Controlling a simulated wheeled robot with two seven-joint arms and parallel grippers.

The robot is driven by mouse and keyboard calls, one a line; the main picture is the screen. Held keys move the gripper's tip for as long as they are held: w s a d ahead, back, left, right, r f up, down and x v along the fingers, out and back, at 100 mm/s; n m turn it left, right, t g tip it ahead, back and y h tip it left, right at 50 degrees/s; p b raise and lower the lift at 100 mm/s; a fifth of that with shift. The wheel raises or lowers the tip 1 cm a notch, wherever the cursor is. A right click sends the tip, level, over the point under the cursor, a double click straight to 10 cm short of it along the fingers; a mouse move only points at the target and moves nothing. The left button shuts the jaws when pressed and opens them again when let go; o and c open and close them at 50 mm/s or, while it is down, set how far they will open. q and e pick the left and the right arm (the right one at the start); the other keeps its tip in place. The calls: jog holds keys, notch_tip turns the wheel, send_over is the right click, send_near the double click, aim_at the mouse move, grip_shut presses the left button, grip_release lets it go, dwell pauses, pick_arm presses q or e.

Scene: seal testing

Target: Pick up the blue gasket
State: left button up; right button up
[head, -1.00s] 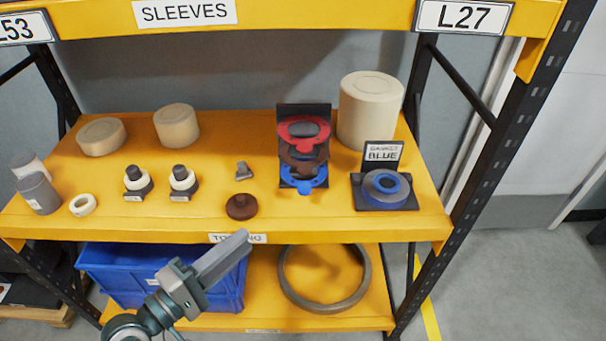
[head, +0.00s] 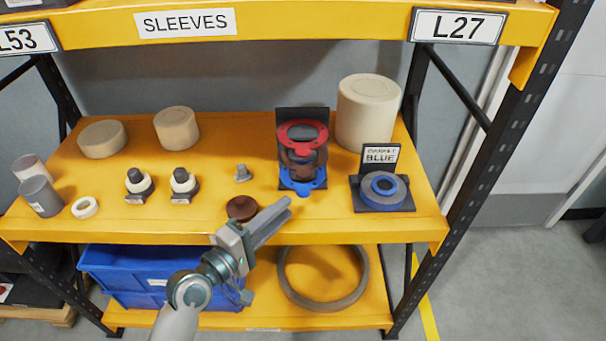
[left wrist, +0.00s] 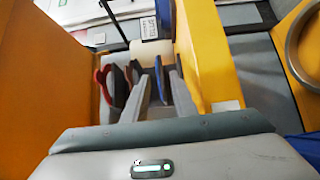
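A flat blue gasket (head: 302,182) with tabs is the lowest on a dark rack (head: 303,113), below a brown and a red gasket (head: 303,133). A thick blue ring (head: 383,187) lies on a dark stand with a sign reading GASKET BLUE (head: 380,156). My left gripper (head: 287,207) is at the shelf's front edge, just in front of and below the rack, apart from the gasket. Its fingers are spread and empty. In the left wrist view, a thin blue shape (left wrist: 158,75), seemingly the flat gasket, shows between the fingertips. My right gripper is out of view.
A cream cylinder (head: 368,112) stands behind the stand. Several small fittings and cream discs are to the left. Below are a blue crate (head: 125,285) and a large ring (head: 322,302).

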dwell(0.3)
pick_arm(q)
jog(key=x, duration=0.4)
jog(key=shift+w+d+r+p, duration=0.1)
jog(key=shift+d+r+p, duration=0.05)
jog(key=shift+r+p, duration=0.25)
jog(key=shift+w+d+f, duration=0.15)
jog(key=shift+w+d, duration=0.15)
jog(key=shift+w, duration=0.05)
grip_shut()
